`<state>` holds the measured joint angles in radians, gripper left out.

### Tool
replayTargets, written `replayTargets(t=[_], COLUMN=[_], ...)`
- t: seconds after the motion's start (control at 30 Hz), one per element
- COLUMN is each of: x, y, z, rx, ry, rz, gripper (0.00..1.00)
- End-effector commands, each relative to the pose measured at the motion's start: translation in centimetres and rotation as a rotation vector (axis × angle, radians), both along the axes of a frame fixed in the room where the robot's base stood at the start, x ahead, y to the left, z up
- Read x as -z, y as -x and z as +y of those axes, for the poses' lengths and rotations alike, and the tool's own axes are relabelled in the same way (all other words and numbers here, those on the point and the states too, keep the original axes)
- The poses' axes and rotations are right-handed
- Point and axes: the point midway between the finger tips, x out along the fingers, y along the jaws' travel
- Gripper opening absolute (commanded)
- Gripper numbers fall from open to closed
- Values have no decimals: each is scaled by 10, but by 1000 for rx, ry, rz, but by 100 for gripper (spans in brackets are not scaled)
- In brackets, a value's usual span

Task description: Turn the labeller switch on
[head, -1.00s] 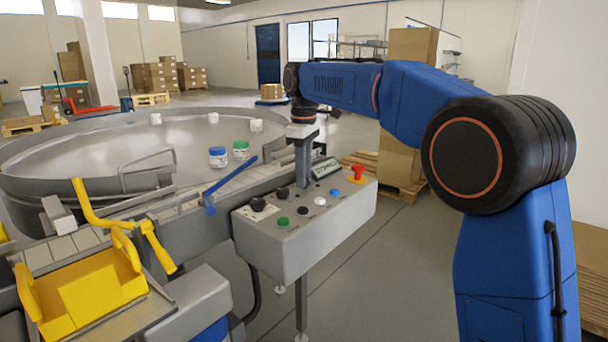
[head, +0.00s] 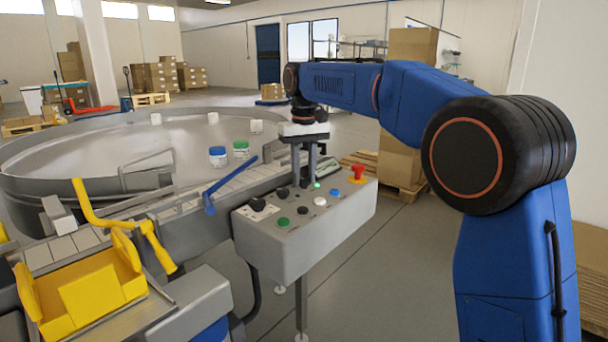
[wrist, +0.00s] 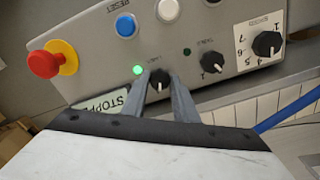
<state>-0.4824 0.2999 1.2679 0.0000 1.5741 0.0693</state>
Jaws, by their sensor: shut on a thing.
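The control box (head: 300,240) stands at the centre of the head view. In the wrist view, its labeller switch is a black rotary knob (wrist: 159,80) with a pale pointer line, beside a lit green lamp (wrist: 137,70). My gripper (wrist: 162,84) is shut on this knob, one finger on each side. In the head view my gripper (head: 304,180) reaches down to the panel from above, and the lit lamp (head: 317,185) shows beside it. A second black knob (wrist: 212,62) sits apart from my fingers, with a dark lamp (wrist: 187,51) next to it.
A red stop button (head: 357,172), blue button (head: 334,192), white button (head: 320,201) and green button (head: 283,222) share the panel. A larger numbered dial (wrist: 268,43) is farther along. A sign (wrist: 103,108) is partly hidden by my gripper. A conveyor runs behind the box.

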Motion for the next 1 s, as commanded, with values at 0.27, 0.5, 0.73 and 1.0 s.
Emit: replayTargets(t=[0.27,0.5,0.73,1.0], x=[0,0,0,0], y=[0,0,0,0], z=[0,0,0,0], rx=[128,170,176,175], ry=[0,-1,-1,0], rz=[-1,-2,-2,-1], gripper=[4,4,4,45])
